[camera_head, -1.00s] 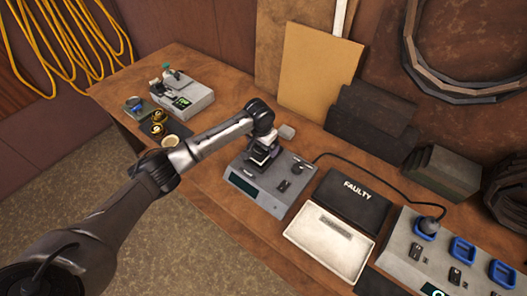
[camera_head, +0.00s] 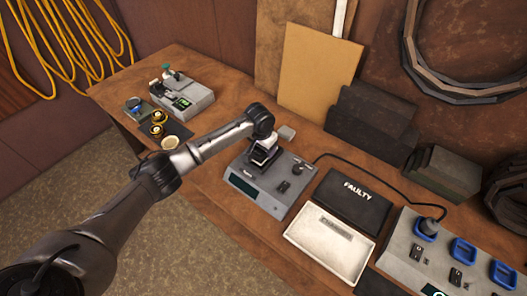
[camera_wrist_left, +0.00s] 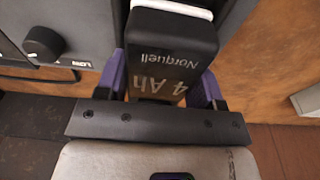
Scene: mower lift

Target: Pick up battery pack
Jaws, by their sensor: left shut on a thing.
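The battery pack (camera_wrist_left: 160,62) is a dark block lettered "4 Ah Norquell" with a white band at its far end. In the left wrist view it sits between the purple fingers of my left gripper (camera_wrist_left: 162,88), which is shut on it. In the head view my left gripper (camera_head: 264,146) is small and partly hidden by its own wrist, over the grey tester box (camera_head: 255,190) with a dark screen and a knob. I cannot tell whether the pack touches the box. My right gripper is not in view.
A black "FAULTY" lid (camera_head: 352,196) and white tray (camera_head: 330,243) lie right of the box. A grey charging station (camera_head: 410,265) with blue-rimmed sockets stands at far right. Another grey device (camera_head: 185,95) stands at the back left, near small round items. A black cable (camera_head: 375,176) crosses behind.

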